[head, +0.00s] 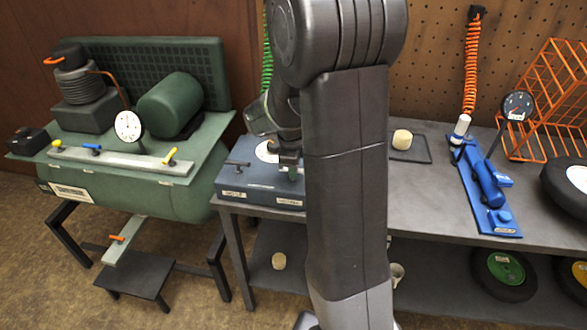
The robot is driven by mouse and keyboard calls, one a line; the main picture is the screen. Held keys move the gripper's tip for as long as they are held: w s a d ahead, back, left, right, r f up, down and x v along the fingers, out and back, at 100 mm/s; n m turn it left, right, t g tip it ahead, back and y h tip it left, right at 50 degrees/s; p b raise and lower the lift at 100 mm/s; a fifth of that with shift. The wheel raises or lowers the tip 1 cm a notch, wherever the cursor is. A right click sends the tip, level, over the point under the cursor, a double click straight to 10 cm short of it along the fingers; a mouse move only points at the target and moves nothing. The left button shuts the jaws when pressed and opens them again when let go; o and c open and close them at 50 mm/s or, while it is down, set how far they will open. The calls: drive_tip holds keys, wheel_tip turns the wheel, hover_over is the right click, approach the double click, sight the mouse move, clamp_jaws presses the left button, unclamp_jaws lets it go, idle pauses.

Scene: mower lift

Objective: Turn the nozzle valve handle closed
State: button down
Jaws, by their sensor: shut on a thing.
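A low blue-grey box (258,190) stands on the left end of the bench, with a pale round dial and a dark T-shaped handle (237,164) on its top left. My gripper (290,160) points down at the right part of this box, right of the dial. It is shut on a small part there, which looks like a second handle; the fingers mostly hide it. I cannot read the box's labels, so I cannot tell which handle is the nozzle valve's. My arm hides the box's right end.
A green compressor (120,195) with a gauge, yellow and blue valve handles and an orange lower handle (117,238) stands at left. Right of my arm are a blue foot-pump-like tool (486,185), an orange wire basket (548,100) and a wheel. The bench (425,190) between is mostly clear.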

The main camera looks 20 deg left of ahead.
idle(0.3)
drive_tip(key=c, duration=1.4)
unclamp_jaws()
drive_tip(key=shift+c, duration=0.2)
wheel_tip(320, 180, up, 14)
drive_tip(key=s, duration=0.2)
drive_tip(key=shift+s+d+f, duration=0.2)
drive_tip(key=shift+s+d, duration=0.05)
drive_tip(key=shift+s, duration=0.05)
drive_tip(key=w+f, duration=0.1)
drive_tip(key=f, duration=0.8)
drive_tip(key=w+f, duration=0.1)
drive_tip(key=f, duration=0.3)
drive_tip(key=shift+w+a+f, duration=0.25)
drive_tip(key=shift+w+f, duration=0.05)
drive_tip(key=shift+f, duration=0.05)
drive_tip(key=shift+r, duration=0.1)
